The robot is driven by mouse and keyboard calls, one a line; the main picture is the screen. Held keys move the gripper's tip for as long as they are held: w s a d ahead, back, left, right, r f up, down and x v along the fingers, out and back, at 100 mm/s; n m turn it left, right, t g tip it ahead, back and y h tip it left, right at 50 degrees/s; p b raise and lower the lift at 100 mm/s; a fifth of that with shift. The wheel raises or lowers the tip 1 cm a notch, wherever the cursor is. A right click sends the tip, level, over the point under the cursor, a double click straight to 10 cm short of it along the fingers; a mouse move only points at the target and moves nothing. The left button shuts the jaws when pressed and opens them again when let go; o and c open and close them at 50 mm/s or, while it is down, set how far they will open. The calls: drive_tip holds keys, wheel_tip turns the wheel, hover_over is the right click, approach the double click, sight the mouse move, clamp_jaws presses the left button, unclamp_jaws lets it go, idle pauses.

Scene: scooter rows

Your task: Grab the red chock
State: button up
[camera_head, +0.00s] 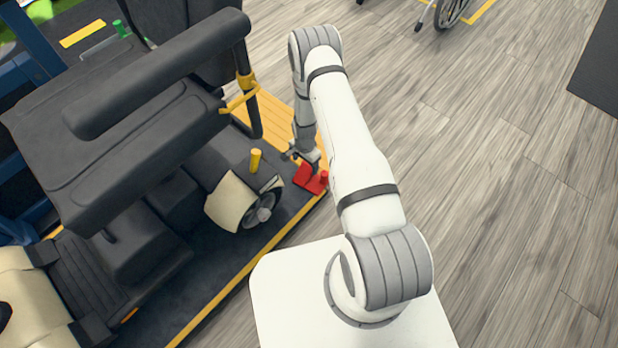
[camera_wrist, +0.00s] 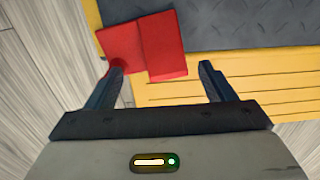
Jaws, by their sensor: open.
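The red chock (camera_head: 309,178) lies at the corner of the dark platform, near its yellow edge, behind the scooter's wheel. In the wrist view the red chock (camera_wrist: 160,45) shows as two red faces just beyond the fingertips, mostly toward the left finger. My gripper (camera_head: 303,157) is right by the chock in the head view, and part of it is hidden by my arm. In the wrist view my gripper (camera_wrist: 162,68) is open with nothing held. The left fingertip overlaps the chock's lower left edge in the picture; I cannot tell whether they touch.
A dark scooter (camera_head: 150,130) with a padded seat and armrests stands on the platform (camera_head: 225,275), left of my arm. A yellow post (camera_head: 255,161) rises near its wheel (camera_head: 262,212). A yellow slatted ramp (camera_head: 275,118) lies behind.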

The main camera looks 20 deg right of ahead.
sight(304, 171)
drive_tip(key=f+b, duration=0.1)
drive_tip(key=f, duration=0.1)
drive_tip(key=f+b, duration=0.1)
drive_tip(key=f, duration=0.1)
drive_tip(key=f+b, duration=0.1)
drive_tip(key=f, duration=0.1)
drive_tip(key=shift+w+a, duration=0.25)
drive_tip(key=shift+w, duration=0.05)
drive_tip(key=shift+c, duration=0.4)
drive_tip(key=c, duration=1.2)
